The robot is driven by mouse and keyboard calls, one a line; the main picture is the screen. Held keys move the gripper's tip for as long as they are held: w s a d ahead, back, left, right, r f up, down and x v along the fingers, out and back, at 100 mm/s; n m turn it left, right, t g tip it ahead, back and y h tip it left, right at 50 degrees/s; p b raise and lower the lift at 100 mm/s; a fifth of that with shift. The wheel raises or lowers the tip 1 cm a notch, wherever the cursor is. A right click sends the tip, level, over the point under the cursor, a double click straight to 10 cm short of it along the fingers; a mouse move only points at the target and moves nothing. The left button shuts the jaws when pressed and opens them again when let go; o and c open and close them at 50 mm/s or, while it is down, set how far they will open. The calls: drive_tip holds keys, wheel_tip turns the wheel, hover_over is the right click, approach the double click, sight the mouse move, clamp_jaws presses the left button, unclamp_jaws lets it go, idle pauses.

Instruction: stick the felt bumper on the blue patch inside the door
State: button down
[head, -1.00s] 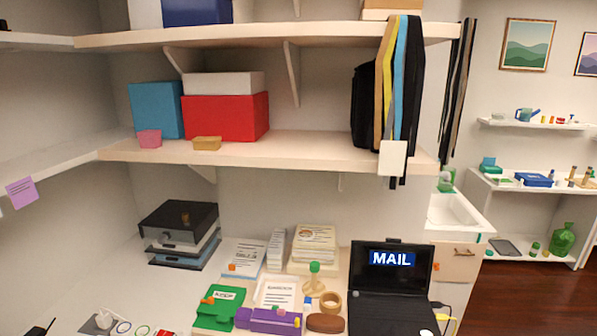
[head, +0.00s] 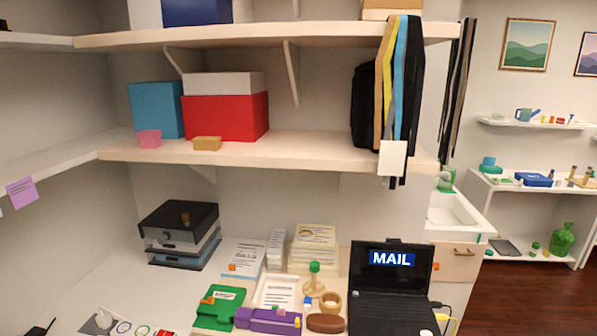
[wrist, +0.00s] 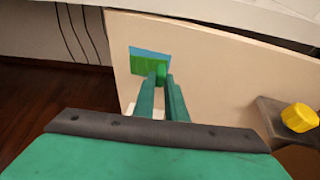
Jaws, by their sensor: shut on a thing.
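In the wrist view, my gripper (wrist: 161,82) is shut, with its teal fingers pointing at a pale door panel (wrist: 215,70). A small green piece, apparently the felt bumper (wrist: 161,70), is between the fingertips. Just beyond it on the panel is the blue patch (wrist: 148,50). Blue shows as a strip along its top, and the area below it looks green. The bumper overlaps the patch's lower right in this view. I cannot tell whether it touches the panel. The head view does not show my gripper or the patch.
A yellow knob (wrist: 300,117) on a dark bracket is at the right in the wrist view. Dark cables hang at the upper left above a wooden floor (wrist: 50,100). In the head view, the desk holds a laptop (head: 390,285) and stationery below shelves.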

drive_tip(key=c, duration=1.7)
unclamp_jaws()
drive_tip(key=shift+s+d, duration=0.4)
drive_tip(key=shift+d, duration=0.9)
drive_tip(key=shift+s+d, duration=0.4)
drive_tip(key=shift+d, duration=0.85)
drive_tip(key=shift+s+d, duration=0.4)
drive_tip(key=shift+d, duration=0.9)
